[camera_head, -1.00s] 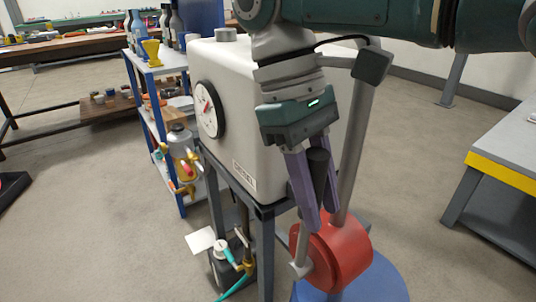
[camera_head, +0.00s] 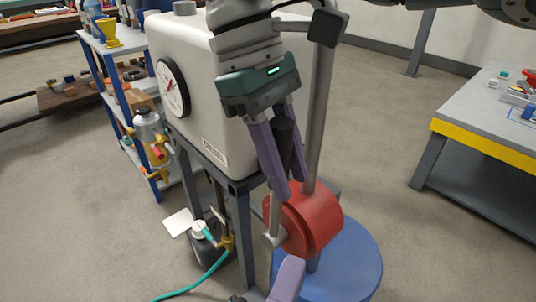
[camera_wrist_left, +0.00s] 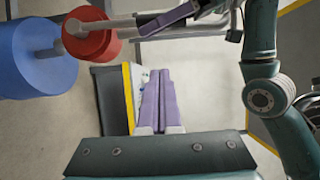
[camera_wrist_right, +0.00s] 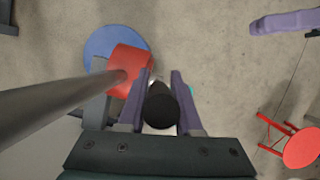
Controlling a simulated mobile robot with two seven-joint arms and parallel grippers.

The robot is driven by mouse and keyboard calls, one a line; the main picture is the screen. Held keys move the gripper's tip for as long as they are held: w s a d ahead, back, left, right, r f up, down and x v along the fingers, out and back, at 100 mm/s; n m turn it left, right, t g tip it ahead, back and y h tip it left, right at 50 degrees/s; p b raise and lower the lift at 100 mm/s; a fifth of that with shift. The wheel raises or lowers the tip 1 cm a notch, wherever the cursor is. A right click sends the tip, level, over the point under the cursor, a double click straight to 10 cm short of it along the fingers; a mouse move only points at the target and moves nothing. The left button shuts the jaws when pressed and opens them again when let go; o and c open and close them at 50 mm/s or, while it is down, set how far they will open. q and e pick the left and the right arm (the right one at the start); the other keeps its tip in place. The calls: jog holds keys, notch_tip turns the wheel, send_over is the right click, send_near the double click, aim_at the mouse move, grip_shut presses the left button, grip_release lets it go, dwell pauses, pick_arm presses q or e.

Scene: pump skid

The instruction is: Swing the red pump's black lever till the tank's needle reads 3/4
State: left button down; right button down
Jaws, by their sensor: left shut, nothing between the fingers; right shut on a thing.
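The red pump (camera_head: 312,220) stands on a round blue pedestal (camera_head: 345,272) beside the tank. Its lever has a black grip (camera_head: 285,140) and stands nearly upright. My right gripper (camera_head: 284,165) is shut on that black grip, which also shows between its fingers in the right wrist view (camera_wrist_right: 160,105). The cream tank (camera_head: 215,110) carries a round white gauge (camera_head: 173,88) with a red needle; its exact reading is too small to tell. My left gripper (camera_head: 288,278) is low in front of the pump, shut and empty; its closed fingers fill the middle of the left wrist view (camera_wrist_left: 158,105).
A grey pipe (camera_head: 321,110) rises from the pump close to my right gripper. A blue shelf rack (camera_head: 105,80) stands left of the tank. A grey table with a yellow edge (camera_head: 485,145) is at the right. A red stool (camera_wrist_right: 300,148) shows in the right wrist view.

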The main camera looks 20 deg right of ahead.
jog(key=shift+r, duration=0.1)
pick_arm(q)
jog(key=w+d, duration=0.5)
jog(key=w, duration=0.5)
jog(key=shift+d+r, duration=0.2)
jog(key=shift+r, duration=0.1)
